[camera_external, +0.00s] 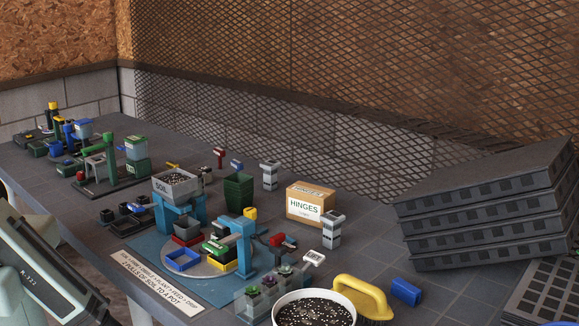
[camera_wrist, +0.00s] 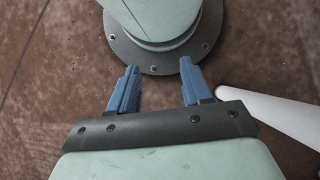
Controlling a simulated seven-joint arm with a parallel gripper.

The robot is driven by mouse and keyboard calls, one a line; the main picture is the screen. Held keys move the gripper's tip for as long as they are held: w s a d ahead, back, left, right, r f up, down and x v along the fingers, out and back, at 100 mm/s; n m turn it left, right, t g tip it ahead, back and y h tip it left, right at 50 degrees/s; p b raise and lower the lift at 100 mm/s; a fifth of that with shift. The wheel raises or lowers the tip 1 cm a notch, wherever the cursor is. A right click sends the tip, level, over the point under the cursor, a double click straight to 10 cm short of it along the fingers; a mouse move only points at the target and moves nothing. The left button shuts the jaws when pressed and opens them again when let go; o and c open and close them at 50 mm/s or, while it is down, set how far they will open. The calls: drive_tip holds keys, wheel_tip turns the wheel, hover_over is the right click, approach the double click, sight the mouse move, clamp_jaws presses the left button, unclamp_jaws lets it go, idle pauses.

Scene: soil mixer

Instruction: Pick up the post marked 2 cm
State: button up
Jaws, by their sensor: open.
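I cannot read a 2 cm mark on anything in the external view. Two upright grey-and-white banded posts stand on the table, one farther back (camera_external: 270,176) and one right of the hinges box (camera_external: 332,230); any small marks on them are too small to read. A small white tag-like piece (camera_external: 314,257) lies in front of the nearer post. My gripper (camera_wrist: 160,72) shows in the wrist view with its blue fingers apart and nothing between them. Past the fingers are my own round bolted base and a brown floor. My gripper is outside the external view.
A hinges box (camera_external: 305,204), a soil hopper (camera_external: 176,186) on blue supports and a green bin (camera_external: 238,190) stand mid-table. Stacked dark trays (camera_external: 485,210) fill the right.

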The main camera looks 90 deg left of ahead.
drive_tip(key=o, duration=0.6)
drive_tip(key=shift+o, duration=0.2)
